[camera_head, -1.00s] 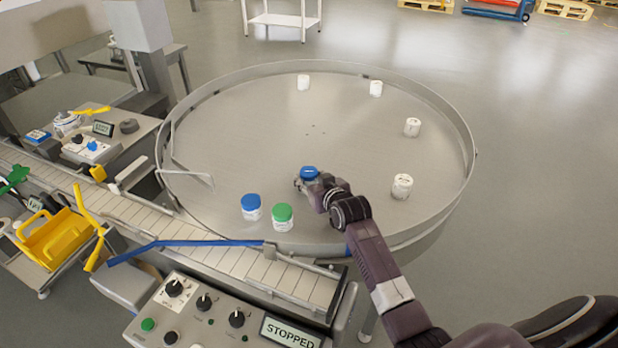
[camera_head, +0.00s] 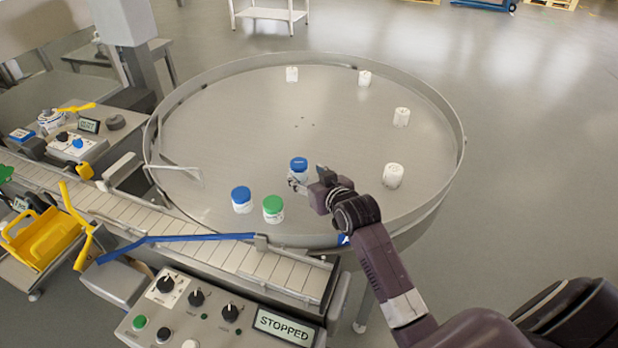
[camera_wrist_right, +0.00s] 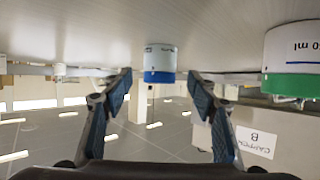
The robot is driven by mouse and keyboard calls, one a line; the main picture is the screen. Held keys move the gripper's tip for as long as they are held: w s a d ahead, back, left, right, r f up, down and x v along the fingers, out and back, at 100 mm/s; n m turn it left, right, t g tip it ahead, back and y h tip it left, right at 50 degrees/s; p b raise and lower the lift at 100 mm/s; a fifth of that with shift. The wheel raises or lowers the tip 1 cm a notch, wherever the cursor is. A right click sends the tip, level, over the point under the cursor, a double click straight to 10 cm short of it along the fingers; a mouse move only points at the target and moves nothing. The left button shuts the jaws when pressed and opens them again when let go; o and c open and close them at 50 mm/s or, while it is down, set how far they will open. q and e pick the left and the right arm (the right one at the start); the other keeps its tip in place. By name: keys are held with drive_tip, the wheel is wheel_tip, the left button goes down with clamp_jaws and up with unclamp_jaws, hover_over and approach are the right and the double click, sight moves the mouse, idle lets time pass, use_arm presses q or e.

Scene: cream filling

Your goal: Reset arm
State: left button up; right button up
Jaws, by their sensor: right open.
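My right gripper (camera_head: 312,188) is open and empty over the round steel turntable (camera_head: 240,120). It is just right of a white jar with a blue lid (camera_head: 298,168), which stands upright. In the right wrist view, which looks upside down, this blue-lidded jar (camera_wrist_right: 160,62) shows beyond and between the spread fingers (camera_wrist_right: 160,82), with a gap around it. A second blue-lidded jar (camera_head: 241,199) and a green-lidded jar (camera_head: 273,208) stand at the turntable's near left. The green-lidded jar also shows large at the right of the wrist view (camera_wrist_right: 293,60). My left gripper is not in view.
Several white jars (camera_head: 393,175) stand along the turntable's right and far side. A raised rim (camera_head: 455,185) surrounds it. A conveyor (camera_head: 215,252) with a blue guide rail (camera_head: 185,239) and a control panel reading STOPPED (camera_head: 283,326) lie in front. The turntable's middle is clear.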

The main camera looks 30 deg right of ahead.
drive_tip(key=shift+s+r, duration=0.2)
drive_tip(key=shift+s, duration=0.35)
